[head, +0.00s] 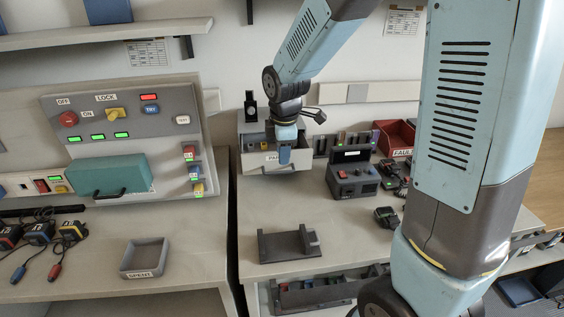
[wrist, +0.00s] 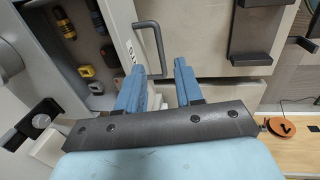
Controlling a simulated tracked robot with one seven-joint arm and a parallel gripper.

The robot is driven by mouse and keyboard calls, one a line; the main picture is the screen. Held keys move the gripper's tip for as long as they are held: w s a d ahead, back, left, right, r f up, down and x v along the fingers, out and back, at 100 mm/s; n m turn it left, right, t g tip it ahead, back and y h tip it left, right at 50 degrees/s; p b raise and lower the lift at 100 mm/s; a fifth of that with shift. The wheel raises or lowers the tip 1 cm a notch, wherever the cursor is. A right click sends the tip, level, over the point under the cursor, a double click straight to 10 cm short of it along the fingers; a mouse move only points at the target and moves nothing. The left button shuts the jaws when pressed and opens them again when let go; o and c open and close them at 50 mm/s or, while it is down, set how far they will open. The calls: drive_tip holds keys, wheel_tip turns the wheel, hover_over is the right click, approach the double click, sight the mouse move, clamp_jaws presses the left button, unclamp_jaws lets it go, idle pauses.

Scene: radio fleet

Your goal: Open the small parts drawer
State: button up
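The small parts drawer (head: 262,163) is a pale box front with a "PAR…" label, at the back of the bench in the head view. It stands pulled out, with yellow and blue parts showing inside. In the wrist view the drawer's dark bar handle (wrist: 158,40) stands on its front, and the open inside with several small coloured parts lies to the left. My gripper (head: 285,158) is at the drawer front. In the wrist view my gripper (wrist: 158,72) has its blue fingers apart, with the handle's near end between or just beyond the tips; contact cannot be told.
A grey radio box (head: 352,180) and a red bin (head: 395,138) stand right of the drawer. A dark grey stand (head: 288,245) sits in front on the bench. A control panel with a teal cover (head: 110,175) is on the left bench. The bench between stand and drawer is clear.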

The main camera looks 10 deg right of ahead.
wheel_tip(320, 180, up, 7)
drive_tip(key=s, duration=0.1)
drive_tip(key=shift+s+r, duration=0.2)
drive_tip(key=s+d+r+m+t, duration=0.1)
drive_tip(key=s+d+r+m, duration=0.3)
drive_tip(key=s+m, duration=0.5)
drive_tip(key=s+d+r+m+t, duration=0.2)
drive_tip(key=s+d+r+m, duration=0.3)
drive_tip(key=s+d+m, duration=0.4)
drive_tip(key=shift+s+d+r, duration=0.3)
drive_tip(key=shift+s, duration=0.6)
